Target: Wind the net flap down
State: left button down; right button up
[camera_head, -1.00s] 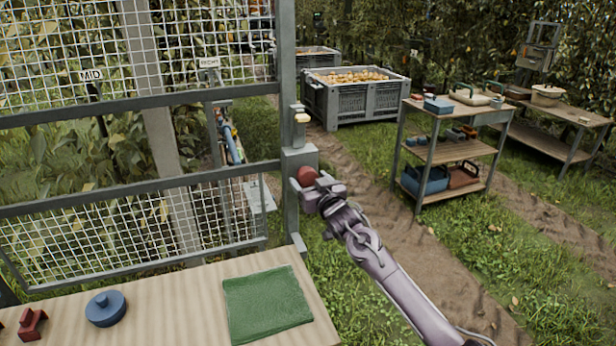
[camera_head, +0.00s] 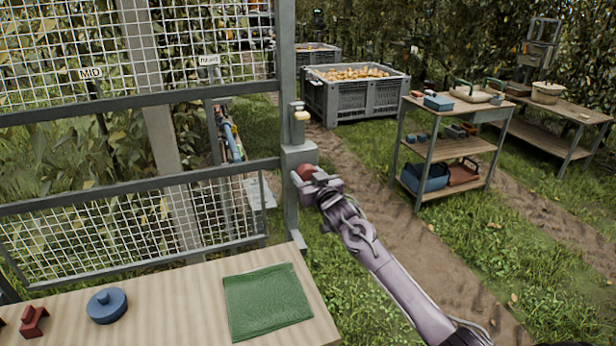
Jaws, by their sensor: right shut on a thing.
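The net flap (camera_head: 130,232) is a grey-framed wire mesh panel on the left, its lower edge just behind the wooden table. A grey upright post (camera_head: 287,90) stands at its right side and carries a grey box (camera_head: 298,155). Any crank arm behind the knob is hidden. My left gripper is not in view.
The wooden table (camera_head: 180,300) holds a green cloth (camera_head: 266,300), a blue round lidded thing (camera_head: 106,306) and a red block (camera_head: 33,320). A shelf cart (camera_head: 455,150) and a grey crate of pears (camera_head: 355,100) stand beyond. A dirt path runs between.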

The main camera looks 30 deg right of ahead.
jog(key=shift+n, duration=0.3)
jog(key=n, duration=0.3)
jog(key=shift+a+f+n+g+b, duration=0.1)
jog(key=shift+n+g+b, duration=0.35)
jog(key=shift+n, duration=1.95)
jog(key=o, duration=1)
jog(key=shift+c, duration=0.2)
